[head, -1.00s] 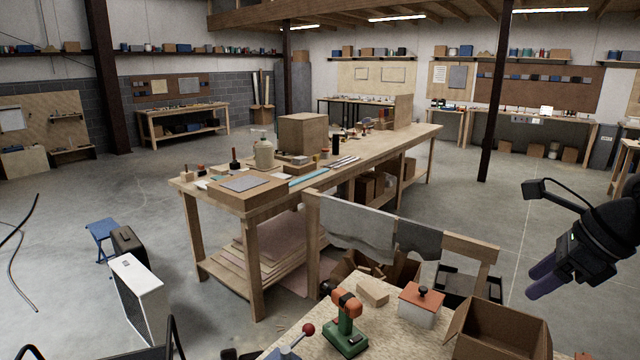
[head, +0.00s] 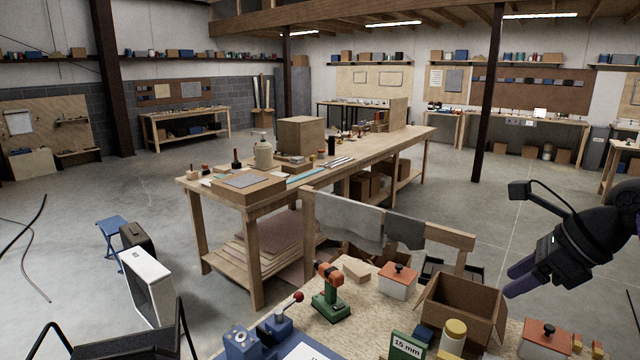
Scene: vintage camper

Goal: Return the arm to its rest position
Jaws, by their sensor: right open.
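My right arm comes in from the right edge of the head view. Its black gripper (head: 514,284) has dark purple-blue fingers that point down and left, above and to the right of the open cardboard box. The gripper is open, and nothing shows between its fingers. The fingers look clear of the workbench and the box. My left gripper is not in view.
The near bench (head: 375,318) holds a green and orange drill (head: 328,293), an open cardboard box (head: 462,303), lidded white boxes (head: 398,281) and a blue vise-like tool (head: 277,325). A rail with grey cloths (head: 345,215) stands behind. Floor behind my right gripper is clear.

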